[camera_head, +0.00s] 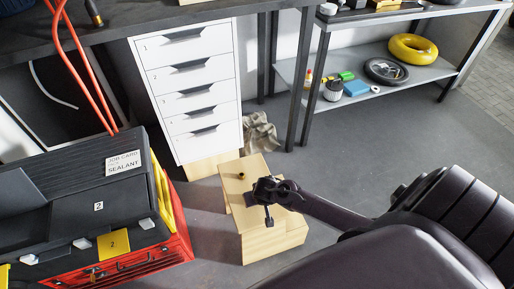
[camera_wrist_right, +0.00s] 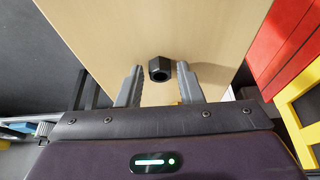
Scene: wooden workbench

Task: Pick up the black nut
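The black nut (camera_wrist_right: 160,69) lies on a pale wooden box top, hexagonal with a round hole, in the right wrist view. My right gripper (camera_wrist_right: 158,75) is open, with one grey finger on each side of the nut. Gaps show between the nut and both fingers, a smaller one on the right. In the head view my right gripper (camera_head: 260,207) is low over the wooden box (camera_head: 272,241); I cannot make out the nut there, as the gripper likely covers it. My left gripper is in neither view.
A small brass-and-dark piece (camera_head: 241,176) stands on the box behind the gripper. A black-and-red toolbox (camera_head: 75,220) is at the left, a white drawer unit (camera_head: 190,85) behind. A shelf (camera_head: 420,75) with a yellow ring (camera_head: 411,48) is at the right.

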